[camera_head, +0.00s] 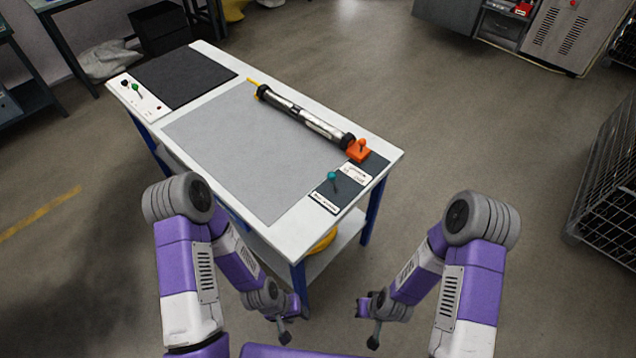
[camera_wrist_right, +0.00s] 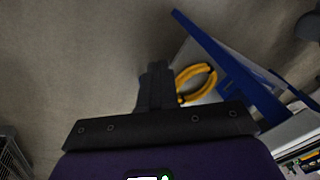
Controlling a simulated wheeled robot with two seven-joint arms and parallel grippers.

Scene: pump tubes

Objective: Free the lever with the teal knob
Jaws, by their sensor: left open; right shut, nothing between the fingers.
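The lever with the teal knob (camera_head: 332,176) stands on a dark panel (camera_head: 325,190) at the table's near right corner, beside a white label. An orange block with an orange knob (camera_head: 358,151) sits just behind it, at the end of a black and silver pump tube (camera_head: 310,119). My left gripper (camera_head: 284,337) is open and empty, low in front of the table and well apart from the lever. My right gripper (camera_head: 374,341) is also in front of the table, away from the lever. In the right wrist view its fingers (camera_wrist_right: 155,85) are shut with nothing between them.
The white table (camera_head: 390,152) has a bare grey mat (camera_head: 230,150). A dark mat (camera_head: 182,75) and a white panel with a green knob (camera_head: 135,87) lie at its far left. A yellow coil (camera_wrist_right: 196,82) rests on the lower shelf. A wire cage stands at right.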

